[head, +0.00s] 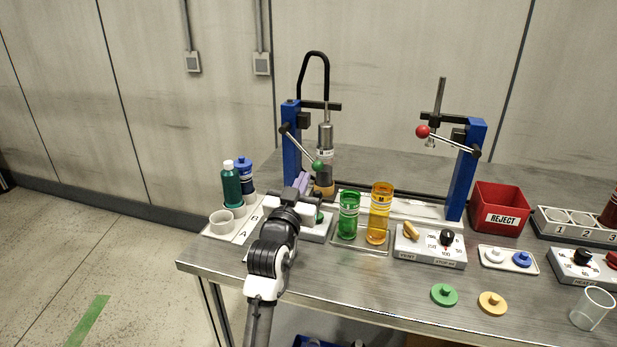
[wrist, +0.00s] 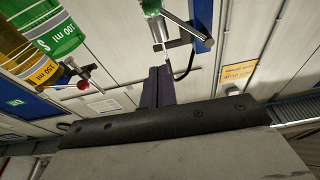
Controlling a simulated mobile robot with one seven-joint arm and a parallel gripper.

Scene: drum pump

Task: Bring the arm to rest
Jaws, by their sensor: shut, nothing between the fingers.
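My gripper (head: 302,181) is at the table's left part in the head view, in front of the left blue pump stand (head: 290,145). Its dark purple fingers are pressed together in the wrist view (wrist: 158,88), with nothing between them. My arm reaches up from the bottom edge of the head view and covers part of a white control box (head: 316,229). The green-knobbed lever (head: 318,165) of the left stand is just to the right of the fingers in the head view. I cannot tell whether the fingers touch anything.
A green cylinder (head: 348,216) and an amber cylinder (head: 380,213) stand on a tray right of my gripper. A green bottle (head: 231,187) and a blue bottle (head: 245,173) stand left. A red reject bin (head: 499,209) and the red-knobbed lever (head: 422,131) are farther right.

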